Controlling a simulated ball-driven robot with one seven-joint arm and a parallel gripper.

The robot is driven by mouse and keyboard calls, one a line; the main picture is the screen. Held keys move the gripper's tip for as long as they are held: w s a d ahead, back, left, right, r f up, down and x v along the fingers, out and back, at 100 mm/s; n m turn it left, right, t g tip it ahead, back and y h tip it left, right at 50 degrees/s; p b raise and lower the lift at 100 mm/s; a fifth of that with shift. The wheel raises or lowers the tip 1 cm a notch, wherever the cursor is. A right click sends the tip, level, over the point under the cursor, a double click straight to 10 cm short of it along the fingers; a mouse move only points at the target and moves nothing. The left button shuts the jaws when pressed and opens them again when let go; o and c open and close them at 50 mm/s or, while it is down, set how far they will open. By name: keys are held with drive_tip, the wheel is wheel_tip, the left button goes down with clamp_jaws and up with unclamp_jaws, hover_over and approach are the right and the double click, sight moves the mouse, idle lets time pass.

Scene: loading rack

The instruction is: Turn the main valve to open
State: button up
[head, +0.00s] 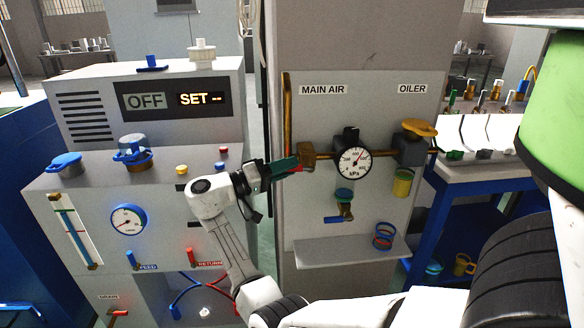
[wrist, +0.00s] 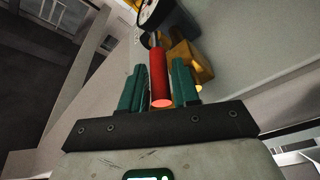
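The main valve's brass body (head: 307,151) sits on the pipe below the MAIN AIR label, left of the pressure gauge. It also shows in the wrist view (wrist: 190,62). Its red lever handle (wrist: 159,75) points toward my wrist camera, between my teal fingers. In the head view the fingers mostly hide the handle. My gripper (head: 291,164) is at the valve's left side. In the wrist view my gripper (wrist: 158,80) has one finger on each side of the handle, with narrow gaps showing, so it looks open around it and not clamped.
The gauge (head: 354,162) is close right of the valve, with the oiler (head: 409,148) beyond. A small blue-handled valve (head: 340,218) hangs below, above a shelf (head: 350,252). The grey control unit (head: 140,180) stands left, near my arm.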

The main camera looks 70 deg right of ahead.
drive_tip(key=b+v, duration=0.1)
drive_tip(key=v, duration=0.8)
drive_tip(key=shift+b, duration=0.35)
drive_tip(key=shift+f, duration=0.1)
drive_tip(key=s+a+f+n+t+y+p, duration=0.1)
drive_tip(key=s+a+f+n+t, duration=0.25)
drive_tip(key=f, duration=0.35)
drive_tip(key=s+a+f+n+t+y+p, duration=0.1)
drive_tip(key=s+a+f+n+t+y, duration=0.2)
drive_tip(key=f, duration=0.5)
drive_tip(key=s+a+f+n+t+p, duration=0.1)
drive_tip(key=s+a+f+n+t, duration=0.2)
drive_tip(key=f, duration=0.4)
drive_tip(key=s+a+f+n+t+y+p, duration=0.1)
drive_tip(key=s+a+f+n+t+y, duration=0.1)
drive_tip(key=a, duration=0.8)
drive_tip(key=s+a+f+n+t+y, duration=0.2)
drive_tip(key=s+a+n+t+y, duration=0.2)
drive_tip(key=a, duration=0.7)
drive_tip(key=s+y, duration=0.2)
drive_tip(key=shift+s+y+p, duration=0.15)
drive_tip(key=shift+y+p, duration=0.15)
drive_tip(key=shift+p, duration=0.1)
drive_tip(key=shift+f+n, duration=0.1)
drive_tip(key=shift+n, duration=0.15)
